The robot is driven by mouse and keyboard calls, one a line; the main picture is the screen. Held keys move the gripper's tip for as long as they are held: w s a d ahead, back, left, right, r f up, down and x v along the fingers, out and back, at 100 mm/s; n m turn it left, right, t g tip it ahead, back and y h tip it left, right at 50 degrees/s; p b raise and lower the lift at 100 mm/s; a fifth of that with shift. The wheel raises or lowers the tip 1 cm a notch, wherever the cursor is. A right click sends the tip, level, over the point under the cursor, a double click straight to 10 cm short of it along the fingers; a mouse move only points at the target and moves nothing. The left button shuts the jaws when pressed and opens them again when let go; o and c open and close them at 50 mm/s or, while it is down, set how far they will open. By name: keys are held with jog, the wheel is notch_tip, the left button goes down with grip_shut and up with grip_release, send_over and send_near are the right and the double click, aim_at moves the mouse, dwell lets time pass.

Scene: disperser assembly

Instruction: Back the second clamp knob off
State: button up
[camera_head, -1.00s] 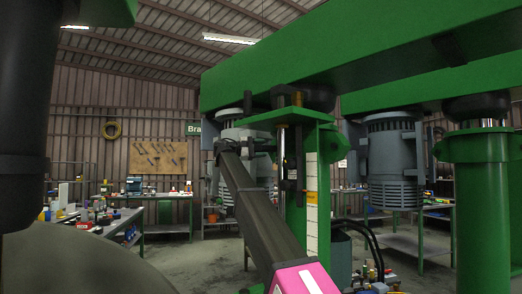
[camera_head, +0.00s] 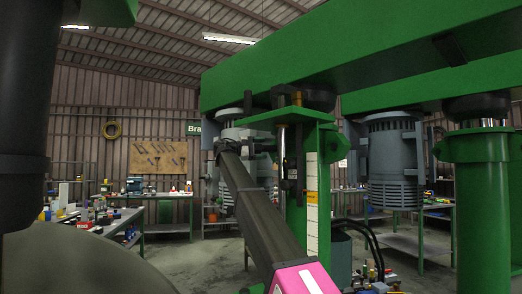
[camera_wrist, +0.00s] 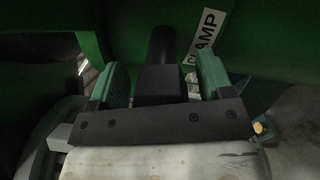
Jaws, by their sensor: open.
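In the wrist view, my gripper (camera_wrist: 161,63) has two green fingers spread apart. A dark knob-like part (camera_wrist: 162,48) stands between them, with a visible gap to each finger. I cannot tell whether this is the second clamp knob. A white label reading CLAMP (camera_wrist: 201,37) is on the green surface just right of it. In the head view, my arm reaches up and away to the green disperser machine (camera_head: 350,60). My gripper and the knob cannot be made out there.
A green column with a scale strip (camera_head: 312,195) stands right of my arm. Grey motors (camera_head: 392,165) hang under the green beams. Another green column (camera_head: 483,215) stands at far right. A cluttered workbench (camera_head: 110,225) is at left, with open floor beside it.

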jog(key=v, duration=1)
jog(key=shift+a, duration=0.4)
jog(key=shift+s+f, duration=0.1)
